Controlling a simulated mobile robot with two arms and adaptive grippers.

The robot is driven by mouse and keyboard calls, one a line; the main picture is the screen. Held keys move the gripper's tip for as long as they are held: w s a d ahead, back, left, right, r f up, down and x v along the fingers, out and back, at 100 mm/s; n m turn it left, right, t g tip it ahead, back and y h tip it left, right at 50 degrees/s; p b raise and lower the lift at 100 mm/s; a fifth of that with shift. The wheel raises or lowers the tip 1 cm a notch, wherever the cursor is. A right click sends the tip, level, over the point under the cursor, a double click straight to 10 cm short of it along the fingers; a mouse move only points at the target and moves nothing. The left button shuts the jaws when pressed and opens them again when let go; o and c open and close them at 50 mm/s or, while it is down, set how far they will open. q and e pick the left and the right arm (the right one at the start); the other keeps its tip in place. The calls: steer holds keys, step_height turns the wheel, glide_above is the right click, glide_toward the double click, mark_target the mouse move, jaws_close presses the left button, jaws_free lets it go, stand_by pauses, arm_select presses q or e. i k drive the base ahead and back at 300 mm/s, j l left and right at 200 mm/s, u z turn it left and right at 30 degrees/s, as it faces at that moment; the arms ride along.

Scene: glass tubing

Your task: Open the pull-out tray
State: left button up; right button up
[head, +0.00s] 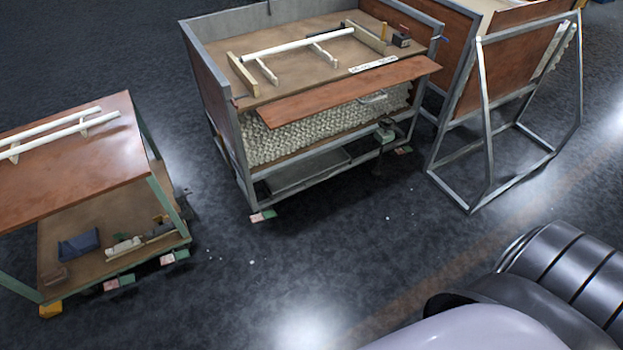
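A shallow grey metal tray (312,170) sits on the lower level within the frame. I cannot tell which of these is the pull-out tray. Neither gripper shows; only dark and pale parts of my own body fill the lower right corner.
A lower table (70,165) with long white tubes and a loaded shelf stands at left. Small bright bits (251,262) lie on the dark floor. The floor before the cart is otherwise clear.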

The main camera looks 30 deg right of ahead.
mark_target(282, 181)
steer(key=i+l, duration=0.15)
steer(key=l, duration=0.25)
steer(key=i+l, duration=0.15)
steer(key=l, duration=0.2)
steer(key=i+l, duration=0.1)
steer(key=l, duration=0.3)
